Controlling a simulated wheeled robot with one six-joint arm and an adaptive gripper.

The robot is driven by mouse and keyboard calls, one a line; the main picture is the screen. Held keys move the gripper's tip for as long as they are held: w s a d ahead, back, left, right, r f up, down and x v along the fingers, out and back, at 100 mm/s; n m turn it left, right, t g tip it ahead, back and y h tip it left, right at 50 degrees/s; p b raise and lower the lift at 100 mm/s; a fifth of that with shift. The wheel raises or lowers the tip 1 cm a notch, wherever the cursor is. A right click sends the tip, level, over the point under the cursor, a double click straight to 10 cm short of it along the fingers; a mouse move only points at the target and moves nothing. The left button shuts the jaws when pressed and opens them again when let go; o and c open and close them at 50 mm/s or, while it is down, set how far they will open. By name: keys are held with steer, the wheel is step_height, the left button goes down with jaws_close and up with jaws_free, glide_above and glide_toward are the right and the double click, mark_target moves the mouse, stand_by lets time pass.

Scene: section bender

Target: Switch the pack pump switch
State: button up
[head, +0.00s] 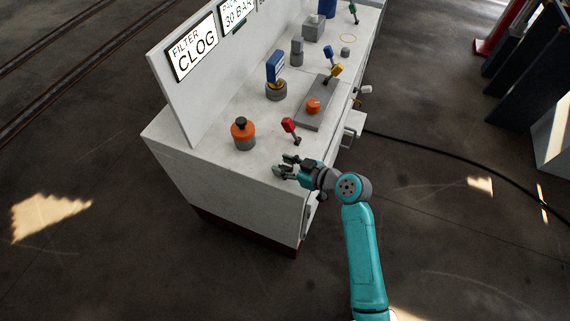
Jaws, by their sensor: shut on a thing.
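My gripper (285,166) is low over the front corner of the white bench, just in front of the red-handled lever (289,126). Its fingers are around a small dark green piece (291,158), mostly hidden by them. I cannot tell whether this piece is the pack pump switch. No label naming the pack pump is readable. The red lever stands tilted and apart from my fingers. Other levers have a blue handle (329,53), a yellow handle (337,70) and a green handle (353,10).
On the bench (193,157) stand an orange bottle-shaped part (243,136), a blue-topped gauge or valve (275,72) and a grey plate with an orange knob (313,106). A sign panel reading FILTER CLOG (193,50) rises behind. A black cable (440,145) crosses the floor at right.

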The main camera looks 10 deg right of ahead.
steer(key=shift+f, duration=0.1)
stand_by(0.4)
steer(key=o, duration=1.2)
steer(key=shift+c, duration=0.2)
steer(key=shift+s, duration=0.1)
steer(key=v, duration=1.2)
